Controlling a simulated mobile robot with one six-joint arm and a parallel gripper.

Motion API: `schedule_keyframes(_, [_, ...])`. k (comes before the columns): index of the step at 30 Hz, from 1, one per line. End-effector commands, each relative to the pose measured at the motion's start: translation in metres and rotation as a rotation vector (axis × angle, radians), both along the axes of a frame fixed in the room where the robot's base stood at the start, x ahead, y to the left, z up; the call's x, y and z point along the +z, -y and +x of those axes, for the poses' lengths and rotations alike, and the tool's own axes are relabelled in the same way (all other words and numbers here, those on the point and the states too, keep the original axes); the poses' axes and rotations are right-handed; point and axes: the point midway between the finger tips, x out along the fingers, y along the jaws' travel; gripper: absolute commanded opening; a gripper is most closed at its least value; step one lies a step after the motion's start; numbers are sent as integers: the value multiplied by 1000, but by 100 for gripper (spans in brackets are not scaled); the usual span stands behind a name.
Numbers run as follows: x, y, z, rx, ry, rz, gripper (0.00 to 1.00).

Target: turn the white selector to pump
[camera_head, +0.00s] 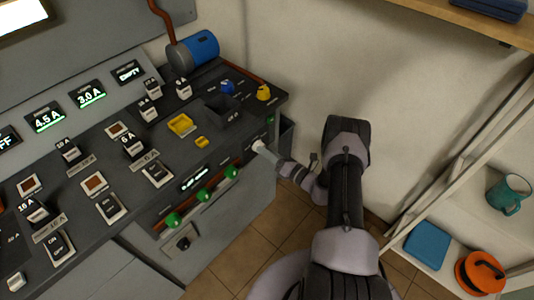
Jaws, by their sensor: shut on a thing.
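The white selector (258,146) is at the right end of the dark console's front edge, small and partly covered by my gripper. My gripper (263,150) reaches it from the right and is shut on it. My arm comes in from the bottom right and bends back left to the console. The selector's pointer and its position marks are too small to read, so I cannot tell which way it is set.
The console top carries a blue knob (227,87), a yellow knob (263,92) and several black switches. Green knobs (203,195) line the front, left of my gripper. A shelf (432,252) with a teal mug (509,194) is at right.

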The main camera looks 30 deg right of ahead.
Motion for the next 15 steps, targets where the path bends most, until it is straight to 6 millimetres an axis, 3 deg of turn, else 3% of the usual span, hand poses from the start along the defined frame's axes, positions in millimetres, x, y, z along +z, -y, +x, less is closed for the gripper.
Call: schedule_keyframes(15, [-1, -1, -1, 2, -26, 62, 0])
